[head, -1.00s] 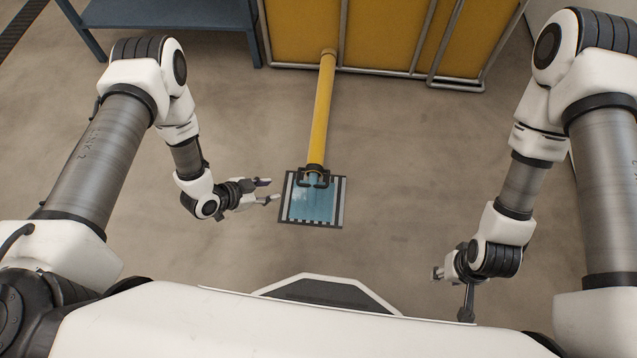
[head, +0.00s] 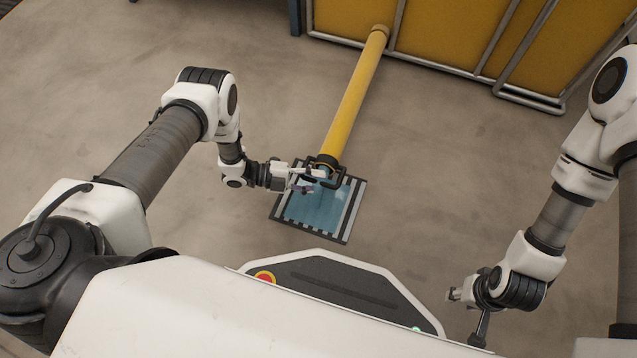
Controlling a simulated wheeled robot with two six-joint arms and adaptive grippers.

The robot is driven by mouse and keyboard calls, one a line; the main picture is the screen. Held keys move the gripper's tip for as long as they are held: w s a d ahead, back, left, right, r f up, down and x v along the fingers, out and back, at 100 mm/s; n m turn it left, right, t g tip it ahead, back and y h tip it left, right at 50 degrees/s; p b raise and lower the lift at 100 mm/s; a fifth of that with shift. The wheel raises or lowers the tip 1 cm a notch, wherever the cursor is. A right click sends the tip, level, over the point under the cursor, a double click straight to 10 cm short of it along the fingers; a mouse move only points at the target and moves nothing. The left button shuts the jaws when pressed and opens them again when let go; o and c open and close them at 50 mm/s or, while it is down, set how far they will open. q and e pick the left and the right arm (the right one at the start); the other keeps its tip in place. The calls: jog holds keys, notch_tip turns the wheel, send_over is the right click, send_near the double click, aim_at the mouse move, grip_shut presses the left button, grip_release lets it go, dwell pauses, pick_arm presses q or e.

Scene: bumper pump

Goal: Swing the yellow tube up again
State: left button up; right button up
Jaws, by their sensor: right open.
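The yellow tube (head: 354,102) runs from the yellow panelled unit at the back down toward me. Its near end carries a black bracket-like handle (head: 335,166) over a blue plate with a striped border (head: 318,210) on the floor. My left gripper (head: 314,180) is at the left side of the handle, with its fingers apart and the tips overlapping it in the picture. I cannot tell whether they touch it. My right gripper (head: 462,318) is open and empty at the lower right, well away from the tube.
The yellow unit (head: 449,34) with a metal tube frame stands along the back. My own base is in front, with a red button on it. The floor (head: 460,160) to the right of the tube is clear.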

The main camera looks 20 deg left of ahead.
pick_arm(q)
jog(key=shift+w+d+f, duration=0.15)
jog(key=shift+d, duration=0.35)
jog(key=shift+c, duration=0.2)
grip_shut()
